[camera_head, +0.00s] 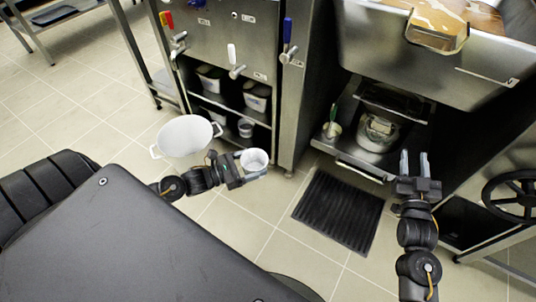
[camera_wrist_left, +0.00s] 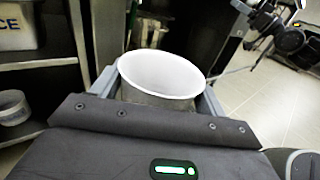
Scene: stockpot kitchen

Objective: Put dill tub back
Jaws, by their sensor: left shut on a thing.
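A white round tub (camera_head: 255,157), which I take to be the dill tub though no label is readable, is held in my left gripper (camera_head: 254,172). In the left wrist view the tub (camera_wrist_left: 160,75) sits between the two fingers, open side up, with a plain white inside. My left gripper is shut on it, in front of the open shelves (camera_head: 232,112). My right gripper (camera_head: 414,163) is empty, with its fingers apart, in front of the compartment under the sink.
The shelves hold several tubs, including a small one (camera_head: 245,128) low down, also in the left wrist view (camera_wrist_left: 12,107). A white two-handled pot (camera_head: 185,136) is left of my left gripper. A black mat (camera_head: 339,211) lies on the floor. A steel post stands right of the shelves.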

